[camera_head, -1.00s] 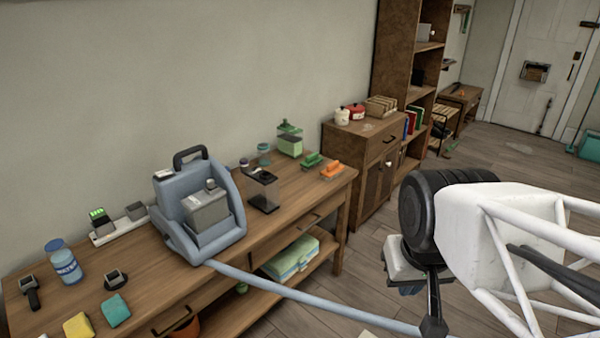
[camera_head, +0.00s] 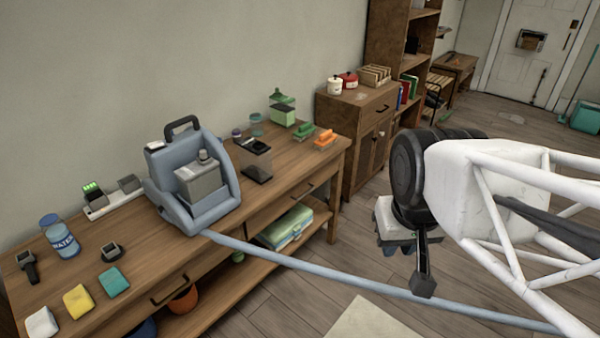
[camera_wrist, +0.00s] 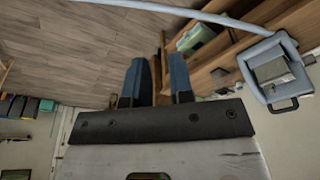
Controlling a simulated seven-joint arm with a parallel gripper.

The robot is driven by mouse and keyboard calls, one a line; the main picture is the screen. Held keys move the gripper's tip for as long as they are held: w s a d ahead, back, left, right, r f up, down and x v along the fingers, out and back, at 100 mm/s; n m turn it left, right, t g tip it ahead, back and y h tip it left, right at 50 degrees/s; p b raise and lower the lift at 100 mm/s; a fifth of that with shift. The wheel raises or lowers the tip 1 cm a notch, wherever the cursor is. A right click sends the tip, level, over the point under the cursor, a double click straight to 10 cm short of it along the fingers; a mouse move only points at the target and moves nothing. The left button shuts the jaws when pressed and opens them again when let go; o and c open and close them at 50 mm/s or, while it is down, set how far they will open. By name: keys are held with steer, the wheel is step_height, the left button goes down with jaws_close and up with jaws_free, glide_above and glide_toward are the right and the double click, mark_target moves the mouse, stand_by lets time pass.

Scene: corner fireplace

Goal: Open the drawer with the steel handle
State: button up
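A wooden side table (camera_head: 140,270) along the wall has drawers in its front. One dark bar handle (camera_head: 170,290) is at the near left and another (camera_head: 304,190) at the right end. A wooden cabinet (camera_head: 345,130) behind it has a top drawer with a dark handle (camera_head: 382,107). I cannot tell which handle is steel; these drawers look shut. My gripper (camera_head: 390,249) hangs over the floor to the right of the table, apart from every handle. In the wrist view my gripper (camera_wrist: 158,82) has its two blue fingers apart with nothing between them.
A blue-grey device (camera_head: 205,215) stands on the table. Its long pole (camera_head: 300,289) runs across the table's front and below my gripper. Bottles, sponges and small gadgets cover the tabletop. The floor (camera_head: 300,318) in front is mostly clear.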

steer(key=w+a+f+g+y, duration=0.1)
steer(key=w+a+f+y, duration=0.2)
steer(key=w, duration=1)
steer(key=w+a+f+m+g+y, duration=0.1)
steer(key=w+f+y, duration=0.3)
steer(key=w, duration=0.9)
steer(key=w+a+f+g+y, duration=0.15)
steer(key=w+f, duration=0.35)
steer(key=w, duration=0.8)
steer(key=w+f+m+t+y, duration=0.25)
steer(key=w+f+y, duration=0.25)
steer(key=w+f, duration=1.05)
steer(key=m+t+y, duration=0.1)
steer(key=m+t, duration=0.1)
steer(key=t, duration=0.2)
glide_toward(306, 192)
steer(key=shift+w+a+f, duration=0.15)
steer(key=shift+a+f, duration=0.15)
steer(key=shift+a, duration=0.25)
steer(key=shift+w+a+f, duration=0.15)
steer(key=shift+a+f, duration=0.15)
steer(key=shift+a, duration=0.25)
steer(key=shift+a, duration=0.15)
steer(key=shift+x, duration=3.75)
steer(key=shift+w, duration=0.1)
steer(key=shift+c, duration=0.2)
jaws_close()
